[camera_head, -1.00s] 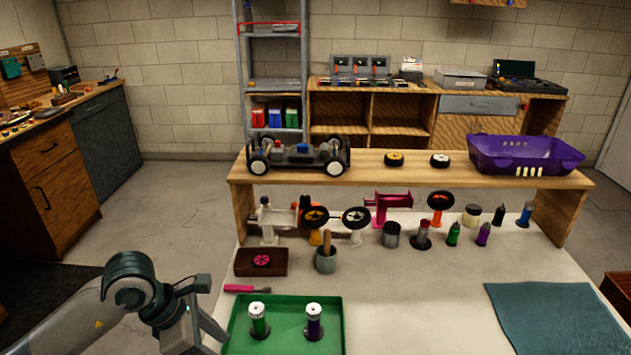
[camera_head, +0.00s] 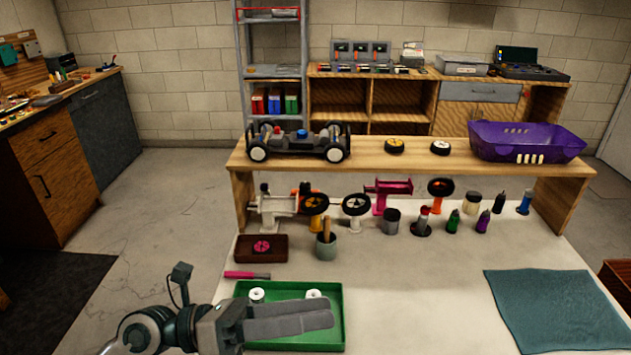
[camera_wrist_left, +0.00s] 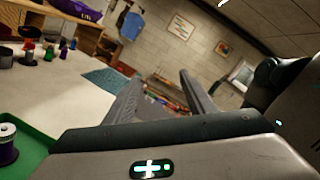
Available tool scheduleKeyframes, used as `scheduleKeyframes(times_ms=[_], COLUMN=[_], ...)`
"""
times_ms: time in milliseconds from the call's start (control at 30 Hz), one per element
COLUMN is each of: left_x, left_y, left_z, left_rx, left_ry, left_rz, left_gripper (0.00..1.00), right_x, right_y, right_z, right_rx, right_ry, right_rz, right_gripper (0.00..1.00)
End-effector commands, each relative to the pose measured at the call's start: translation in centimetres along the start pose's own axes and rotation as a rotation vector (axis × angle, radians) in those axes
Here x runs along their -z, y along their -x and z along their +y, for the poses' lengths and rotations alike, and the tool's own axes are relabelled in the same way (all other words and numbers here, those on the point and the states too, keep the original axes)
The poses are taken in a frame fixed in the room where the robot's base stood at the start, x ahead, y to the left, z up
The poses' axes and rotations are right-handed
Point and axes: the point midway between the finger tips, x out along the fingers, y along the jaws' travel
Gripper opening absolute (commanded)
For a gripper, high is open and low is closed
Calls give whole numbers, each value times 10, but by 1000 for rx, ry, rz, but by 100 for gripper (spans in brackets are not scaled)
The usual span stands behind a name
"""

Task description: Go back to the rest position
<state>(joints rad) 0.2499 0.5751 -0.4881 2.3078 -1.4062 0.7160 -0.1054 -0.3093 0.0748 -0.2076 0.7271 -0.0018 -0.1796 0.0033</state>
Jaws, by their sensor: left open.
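My left gripper (camera_head: 320,311) comes in from the lower left in the head view, its fingers pointing right across the green tray (camera_head: 341,335). My right gripper is not in view.
A wooden shelf (camera_head: 400,167) spans the back of the table, with a car chassis (camera_head: 298,143) and purple basket (camera_head: 525,143) on it. A brown box (camera_head: 280,250) and cup (camera_head: 326,248) stand behind the tray. The table's middle is clear, left of the teal mat (camera_head: 555,305).

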Motion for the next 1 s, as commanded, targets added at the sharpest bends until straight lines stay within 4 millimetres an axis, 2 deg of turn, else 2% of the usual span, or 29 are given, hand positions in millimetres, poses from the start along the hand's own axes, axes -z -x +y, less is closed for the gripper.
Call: scheduleKeyframes(times_ms=[100,267,400,533,667,767,867,900,967,1000], left_x=[-37,-82,-102,-98,-68,-29,23,46,82,107], left_y=[6,38,81,127,172,204,230,238,249,255], left_z=[-14,-6,22,60,103,132,155,162,169,171], left_rx=[67,112,111,77,8,-71,-170,-216,-288,-340], left_ry=[163,400,622,842,1069,1247,1429,1502,1606,1675], left_rz=[-251,-586,-870,-1126,-1368,-1543,-1705,-1763,-1845,-1895], left_gripper=[50,50,50,50,50,50,50,50,50,50], right_x=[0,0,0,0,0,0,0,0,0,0], right_y=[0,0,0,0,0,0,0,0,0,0], right_z=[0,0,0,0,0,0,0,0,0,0], right_rx=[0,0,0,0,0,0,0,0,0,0], right_ry=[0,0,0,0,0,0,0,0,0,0], right_rz=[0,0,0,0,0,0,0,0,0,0], right_gripper=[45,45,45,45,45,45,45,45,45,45])
